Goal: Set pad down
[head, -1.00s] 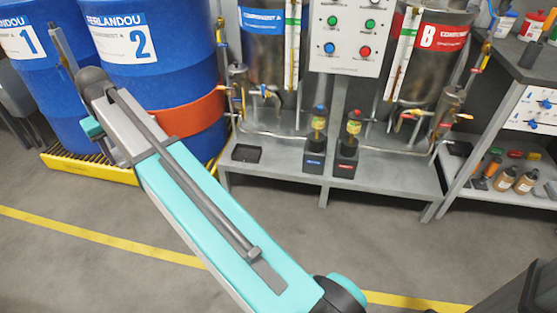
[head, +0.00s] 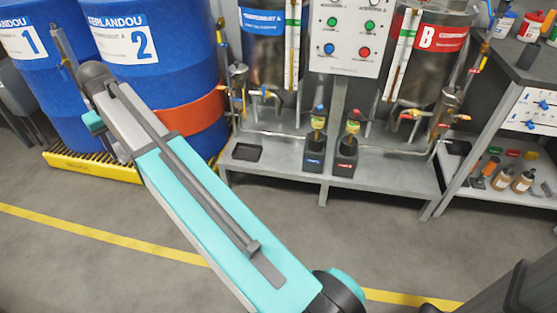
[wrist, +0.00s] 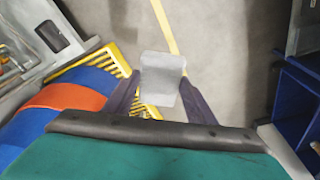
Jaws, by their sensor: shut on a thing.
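In the wrist view a pale grey pad (wrist: 161,75) sits between the two dark fingers of my gripper (wrist: 160,92). The gripper is shut on the pad and holds it over the grey floor, close to the yellow grating of the drum pallet. What lies directly under the pad is hidden. In the head view my arm crosses the picture from lower right to upper left, and the gripper and pad are not clearly visible there.
Blue drums (head: 165,70) with an orange band (head: 190,112) stand on a yellow spill pallet (head: 95,168). A grey bench (head: 385,180) carries tanks and valves. A shelf unit (head: 505,130) stands at right. Grey floor with a yellow line (head: 100,236) is open in front.

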